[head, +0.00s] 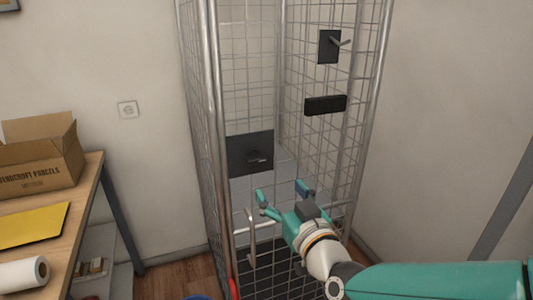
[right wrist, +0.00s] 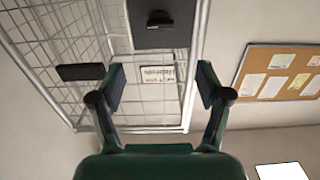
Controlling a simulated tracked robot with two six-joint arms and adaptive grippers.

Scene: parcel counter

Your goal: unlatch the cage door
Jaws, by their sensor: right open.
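The wire-mesh cage (head: 214,110) stands upright in the middle of the head view. A dark latch plate (head: 250,153) with a small lever sits low on its mesh. A second dark plate (head: 329,40) with a lever is higher up on the right. A pale vertical handle (head: 251,240) is lower down. My right gripper (head: 283,191) is open and empty, below and right of the lower plate, apart from it. In the right wrist view its open fingers (right wrist: 160,85) point toward the cage, and a dark plate with a black knob (right wrist: 160,20) is beyond them. My left gripper is out of view.
A black box (head: 325,105) is fixed on the right mesh. A table (head: 95,185) at the left holds an open carton (head: 38,170), a yellow envelope (head: 35,225) and a paper roll (head: 22,273). A notice board (right wrist: 275,72) hangs on the wall.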

